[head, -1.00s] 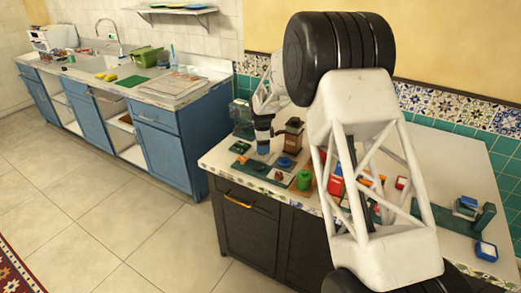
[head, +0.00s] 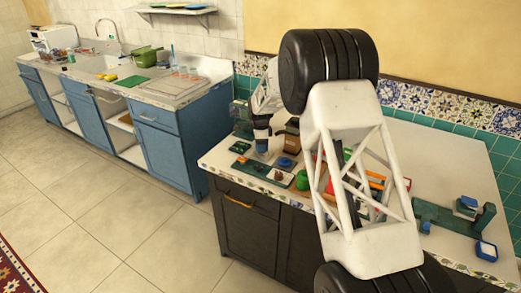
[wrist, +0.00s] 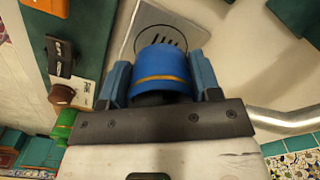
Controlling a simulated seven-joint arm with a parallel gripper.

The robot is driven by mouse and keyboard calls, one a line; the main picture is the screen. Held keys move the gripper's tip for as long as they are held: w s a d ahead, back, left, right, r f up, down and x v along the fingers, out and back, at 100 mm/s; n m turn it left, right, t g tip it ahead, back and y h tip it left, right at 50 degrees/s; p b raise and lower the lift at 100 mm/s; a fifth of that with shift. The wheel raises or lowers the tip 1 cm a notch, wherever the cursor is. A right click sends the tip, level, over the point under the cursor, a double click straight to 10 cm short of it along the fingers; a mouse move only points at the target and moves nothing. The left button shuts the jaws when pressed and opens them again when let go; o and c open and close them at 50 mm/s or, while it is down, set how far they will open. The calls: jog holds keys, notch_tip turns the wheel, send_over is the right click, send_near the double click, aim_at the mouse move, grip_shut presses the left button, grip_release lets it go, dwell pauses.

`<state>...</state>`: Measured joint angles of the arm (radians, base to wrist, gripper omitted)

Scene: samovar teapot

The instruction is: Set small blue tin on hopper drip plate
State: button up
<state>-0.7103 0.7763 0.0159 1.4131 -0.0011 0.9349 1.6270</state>
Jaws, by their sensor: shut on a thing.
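The small blue tin (wrist: 163,72), with a gold band, is between the two blue fingers of my gripper (wrist: 162,64) in the wrist view. My gripper is shut on it. A grey metal plate with dark slots (wrist: 143,22), which looks like the hopper drip plate, lies just beyond the tin and is partly hidden by it. I cannot tell whether the tin touches the plate. In the head view my gripper (head: 261,134) holds the tin (head: 262,146) low over the left end of the counter, next to a dark green machine (head: 241,112).
A brown box-like object (head: 291,144) stands close to the right of my gripper. A green board (head: 243,164), a blue round item (head: 286,163) and a green pot (head: 302,180) lie nearer the front edge. A white-and-blue box (head: 486,251) is far right.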

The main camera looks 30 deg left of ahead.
jog(key=shift+f, duration=1.15)
jog(key=shift+f, duration=0.1)
jog(key=o, duration=0.6)
jog(key=shift+o, duration=0.2)
notch_tip(320, 180, up, 12)
dwell(0.7)
